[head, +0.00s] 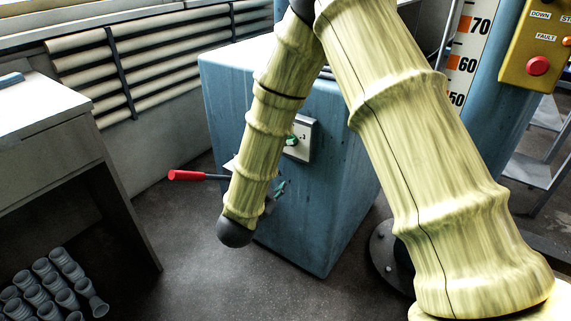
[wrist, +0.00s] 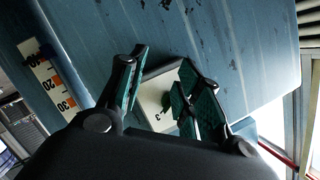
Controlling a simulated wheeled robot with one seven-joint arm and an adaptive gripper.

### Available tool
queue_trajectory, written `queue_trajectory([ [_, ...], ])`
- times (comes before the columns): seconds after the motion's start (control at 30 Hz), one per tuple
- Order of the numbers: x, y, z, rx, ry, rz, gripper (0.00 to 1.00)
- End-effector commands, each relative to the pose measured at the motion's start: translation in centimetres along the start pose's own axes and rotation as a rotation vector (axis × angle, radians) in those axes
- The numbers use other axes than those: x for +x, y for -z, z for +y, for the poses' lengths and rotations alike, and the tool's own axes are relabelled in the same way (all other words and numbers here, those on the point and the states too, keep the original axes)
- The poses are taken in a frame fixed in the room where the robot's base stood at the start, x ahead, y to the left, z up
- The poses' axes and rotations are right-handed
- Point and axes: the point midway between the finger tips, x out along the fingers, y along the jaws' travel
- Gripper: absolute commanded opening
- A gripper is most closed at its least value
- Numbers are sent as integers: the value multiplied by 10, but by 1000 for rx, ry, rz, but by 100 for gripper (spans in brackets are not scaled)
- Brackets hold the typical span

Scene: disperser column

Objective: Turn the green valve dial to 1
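The green valve dial (head: 291,141) sits on a pale square plate (head: 303,150) on the blue cabinet's face, partly behind my forearm. In the wrist view the dial (wrist: 168,100) shows small and dark green on the plate (wrist: 152,108), where a mark like a 3 is readable. The dial's pointer setting is too small to tell. My gripper (wrist: 163,60) is open, its green-padded fingers spread on either side of the dial in the picture. The right finger partly covers the plate; contact with the dial cannot be told. In the head view my gripper (head: 278,190) is mostly hidden by my forearm.
A red-handled lever (head: 188,175) sticks out left of the blue cabinet (head: 345,200). A yellow control box (head: 535,50) with a red button and a numbered scale (head: 465,55) stand at right. A desk (head: 40,120) with grey cups beneath is at left. Floor between is clear.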

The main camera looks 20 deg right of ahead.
Motion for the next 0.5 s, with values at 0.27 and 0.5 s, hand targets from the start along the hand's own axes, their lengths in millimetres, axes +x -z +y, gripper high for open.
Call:
queue_trajectory([
  [0.27, -12, 21, -40, 250, 8, 252, 34],
  [0.5, -30, 39, -57, 362, 2, 367, 34],
])
